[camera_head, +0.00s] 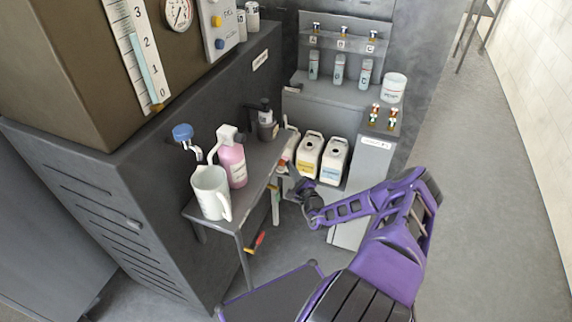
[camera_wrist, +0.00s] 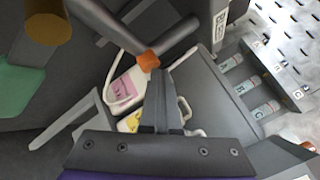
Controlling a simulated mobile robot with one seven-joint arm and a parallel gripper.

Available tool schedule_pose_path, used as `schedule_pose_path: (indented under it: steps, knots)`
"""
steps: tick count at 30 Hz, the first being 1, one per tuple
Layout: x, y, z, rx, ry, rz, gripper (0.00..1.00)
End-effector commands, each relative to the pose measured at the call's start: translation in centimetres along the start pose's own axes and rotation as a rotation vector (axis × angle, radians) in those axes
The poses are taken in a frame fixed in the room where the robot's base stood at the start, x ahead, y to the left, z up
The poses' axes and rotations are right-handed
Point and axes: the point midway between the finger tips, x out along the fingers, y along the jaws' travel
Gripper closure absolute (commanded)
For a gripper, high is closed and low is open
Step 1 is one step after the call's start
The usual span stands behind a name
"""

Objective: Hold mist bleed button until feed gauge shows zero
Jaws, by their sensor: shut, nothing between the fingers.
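A round white gauge (camera_head: 179,13) with a red mark is at the top of the brown cabinet in the head view; its reading is too small to tell. I cannot read which is the mist bleed button. My gripper (camera_head: 306,192) is low, well below and right of the panel, near the white jugs. In the wrist view my gripper (camera_wrist: 161,78) is shut and empty. The gauge and panel are not recognisable in the wrist view.
A small shelf (camera_head: 258,170) holds a white pitcher (camera_head: 211,192), a pink bottle (camera_head: 232,163) and a dark bottle (camera_head: 267,124), below a blue-handled tap (camera_head: 182,132). White jugs (camera_head: 309,153) stand behind my gripper. Open floor (camera_head: 465,200) lies to the right.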

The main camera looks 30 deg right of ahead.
Motion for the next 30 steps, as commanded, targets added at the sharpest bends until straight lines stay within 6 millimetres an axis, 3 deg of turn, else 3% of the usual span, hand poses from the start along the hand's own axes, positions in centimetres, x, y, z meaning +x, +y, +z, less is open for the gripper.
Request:
schedule_pose_path:
  steps: [30]
  knots:
    - [-1.8,-1.4,-1.3,-0.002,0.0,0.0,1.0]
